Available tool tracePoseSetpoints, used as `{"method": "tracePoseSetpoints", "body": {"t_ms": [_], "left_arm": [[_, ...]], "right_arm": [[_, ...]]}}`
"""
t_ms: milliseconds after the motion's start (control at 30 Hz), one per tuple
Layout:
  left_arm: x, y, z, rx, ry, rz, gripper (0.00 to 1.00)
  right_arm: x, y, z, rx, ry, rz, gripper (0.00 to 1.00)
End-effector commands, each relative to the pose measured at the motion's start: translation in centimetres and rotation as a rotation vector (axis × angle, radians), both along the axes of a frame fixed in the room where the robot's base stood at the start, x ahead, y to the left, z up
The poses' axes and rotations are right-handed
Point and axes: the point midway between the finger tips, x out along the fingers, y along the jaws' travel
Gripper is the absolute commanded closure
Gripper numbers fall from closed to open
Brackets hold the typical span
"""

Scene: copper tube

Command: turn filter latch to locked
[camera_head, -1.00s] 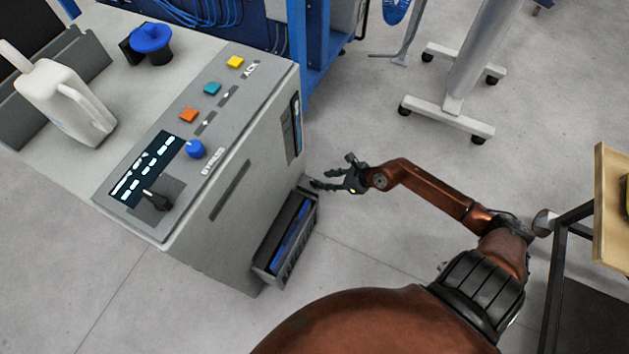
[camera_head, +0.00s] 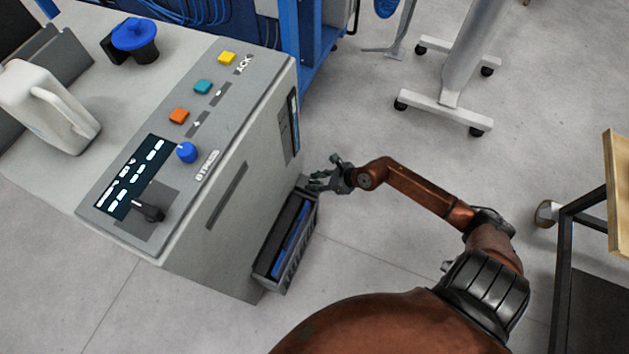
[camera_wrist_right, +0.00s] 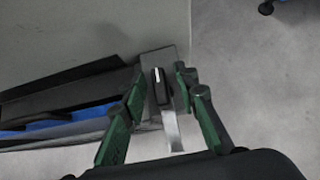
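In the right wrist view the filter latch (camera_wrist_right: 160,86) is a small black handle with a white mark, on a grey plate at the end of the filter drawer. My right gripper (camera_wrist_right: 160,80) is open, with its green-padded fingers on either side of the latch. Contact cannot be told. In the head view my right gripper (camera_head: 315,181) is at the upper right end of the drawer (camera_head: 284,250), which sits low on the machine's side. The latch is too small or hidden there. My left gripper is not in view.
The grey machine (camera_head: 225,165) has coloured buttons, a blue knob (camera_head: 187,152) and a black lever (camera_head: 148,210) on top. A white jug (camera_head: 50,105) stands at left. A wheeled stand (camera_head: 445,105) is behind; a wooden table (camera_head: 617,190) is at right. Floor between is clear.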

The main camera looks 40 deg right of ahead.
Motion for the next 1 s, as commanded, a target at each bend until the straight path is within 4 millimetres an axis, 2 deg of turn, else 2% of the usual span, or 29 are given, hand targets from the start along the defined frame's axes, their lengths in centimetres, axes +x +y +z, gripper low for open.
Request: {"method": "tracePoseSetpoints", "body": {"t_ms": [33, 367, 1000], "left_arm": [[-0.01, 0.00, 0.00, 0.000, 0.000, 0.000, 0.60], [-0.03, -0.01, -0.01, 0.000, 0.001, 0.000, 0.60], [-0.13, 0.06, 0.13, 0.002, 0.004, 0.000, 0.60]], "right_arm": [[-0.01, 0.00, 0.01, 0.000, 0.000, 0.000, 0.77], [-0.01, -0.02, 0.00, 0.000, 0.000, 0.000, 1.00], [-0.04, -0.17, 0.05, -0.001, -0.001, -0.004, 1.00]]}}
